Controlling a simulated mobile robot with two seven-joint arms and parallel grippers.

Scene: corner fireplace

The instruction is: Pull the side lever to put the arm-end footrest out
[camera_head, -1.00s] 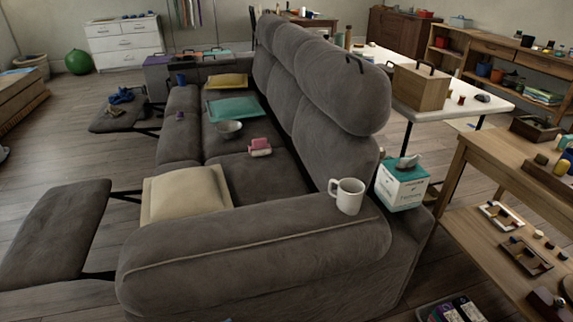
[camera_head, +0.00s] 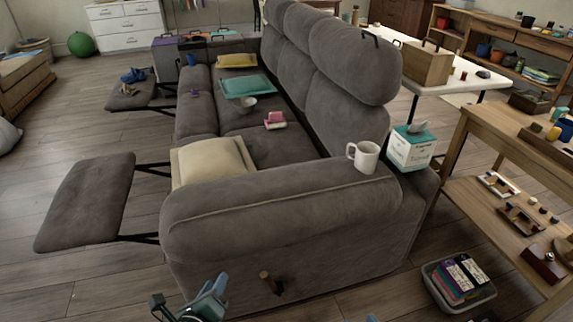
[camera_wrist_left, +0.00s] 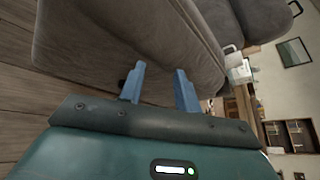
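The grey sofa (camera_head: 290,220) stands with its near arm end toward me. The side lever (camera_head: 270,282), with a brown wooden-looking handle, sits low on the outer face of that arm. The arm-end footrest (camera_head: 85,200) is out, held in front of the seat on dark bars. My left gripper (camera_head: 189,293) is at the bottom of the head view, left of the lever and apart from it, with its fingers spread. In the left wrist view its two blue fingers (camera_wrist_left: 159,86) are apart with nothing between them. A blue tip at the bottom edge may be my right gripper (camera_head: 372,318).
A second footrest (camera_head: 140,95) is out at the far end, with a blue item on it. A white mug (camera_head: 366,158) stands on the near arm, beside a tissue box (camera_head: 411,149). A bin (camera_head: 458,284) and wooden table (camera_head: 500,150) are at right. Floor at left is clear.

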